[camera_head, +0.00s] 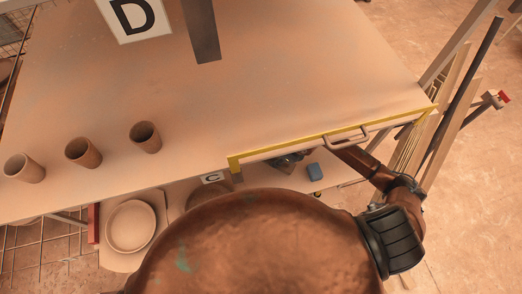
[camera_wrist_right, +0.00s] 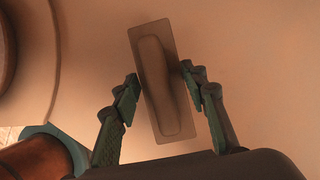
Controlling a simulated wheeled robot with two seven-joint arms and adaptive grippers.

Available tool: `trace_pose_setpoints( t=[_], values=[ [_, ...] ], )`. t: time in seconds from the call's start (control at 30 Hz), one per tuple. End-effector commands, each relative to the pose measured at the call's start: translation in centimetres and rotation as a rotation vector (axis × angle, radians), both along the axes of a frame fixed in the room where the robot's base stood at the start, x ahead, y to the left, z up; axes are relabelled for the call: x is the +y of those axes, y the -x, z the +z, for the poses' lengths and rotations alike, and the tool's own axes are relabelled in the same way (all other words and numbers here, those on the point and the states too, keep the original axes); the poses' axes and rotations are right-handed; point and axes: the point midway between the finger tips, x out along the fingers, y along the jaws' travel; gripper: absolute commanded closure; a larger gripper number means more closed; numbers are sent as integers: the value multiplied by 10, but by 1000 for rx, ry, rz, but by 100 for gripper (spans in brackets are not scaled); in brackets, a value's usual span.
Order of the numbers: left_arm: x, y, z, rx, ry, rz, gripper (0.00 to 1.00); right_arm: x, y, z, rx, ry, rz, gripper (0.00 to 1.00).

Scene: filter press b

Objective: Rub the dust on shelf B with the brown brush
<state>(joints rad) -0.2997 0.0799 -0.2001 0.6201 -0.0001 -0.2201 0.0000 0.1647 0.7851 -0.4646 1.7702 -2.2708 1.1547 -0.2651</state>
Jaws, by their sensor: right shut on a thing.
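My right gripper (camera_head: 288,162) is partly seen under the table's front edge in the head view, with my right arm reaching in from the right. In the right wrist view, the two green fingers of this gripper (camera_wrist_right: 166,98) are shut on a brown brush (camera_wrist_right: 153,85), a flat rectangular plate with a long raised handle. A tan surface lies behind the brush; whether the brush touches it cannot be told. No label B shows, so I cannot tell which surface is shelf B. No separate dust patch can be made out. My left gripper is not in view.
The tabletop (camera_head: 250,90) holds several brown cups, such as this one (camera_head: 145,137), and a D sign (camera_head: 135,15). Below are a C label (camera_head: 212,178), a round dish (camera_head: 131,226) and a blue block (camera_head: 314,170).

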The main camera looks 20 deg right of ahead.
Motion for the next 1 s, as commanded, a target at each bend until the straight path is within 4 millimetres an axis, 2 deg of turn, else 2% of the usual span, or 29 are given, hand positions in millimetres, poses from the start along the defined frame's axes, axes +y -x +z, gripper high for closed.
trace_pose_setpoints(
  t=[0.07, 0.1, 0.43, 0.6, 0.8, 1.0],
  values=[
    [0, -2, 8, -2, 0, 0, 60, 0, -1, 11, -1, 2, 2, 83],
    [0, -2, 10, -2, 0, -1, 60, 1, -1, 23, -3, 2, 4, 83],
    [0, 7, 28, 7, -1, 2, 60, 4, -2, 52, -2, 0, 9, 83],
    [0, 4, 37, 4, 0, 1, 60, 5, -2, 66, -1, 0, 10, 83],
    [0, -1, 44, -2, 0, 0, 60, 6, -2, 78, 0, 0, 14, 83],
    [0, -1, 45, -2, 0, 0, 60, 7, -2, 81, -1, 1, 15, 83]
  ],
)
